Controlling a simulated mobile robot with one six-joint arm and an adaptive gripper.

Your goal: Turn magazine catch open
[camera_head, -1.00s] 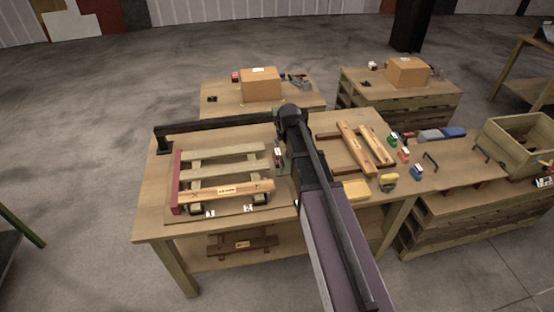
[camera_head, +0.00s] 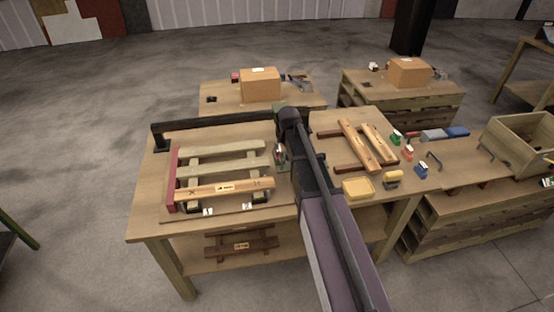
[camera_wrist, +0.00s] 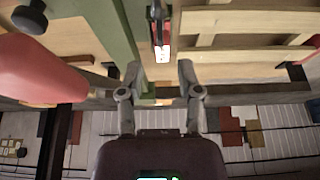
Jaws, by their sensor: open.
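A small dark fitting with a red-and-white label (camera_wrist: 162,52) shows at the top centre of the wrist view; it may be the magazine catch, but I cannot be sure. In the head view a small red-and-white part (camera_head: 280,153) sits just right of the slatted rack (camera_head: 222,149), close beside my arm. My gripper (camera_wrist: 152,80) is open in the wrist view, with nothing clearly between its fingers. A green bar (camera_wrist: 122,45) passes beside the left finger. My arm hides the gripper in the head view.
A dark horizontal bar (camera_head: 215,125) runs behind the rack. A blurred red object (camera_wrist: 40,72) is close at left in the wrist view. Wooden bars (camera_head: 360,147), a yellow tray (camera_head: 357,188) and small coloured parts lie right of my arm.

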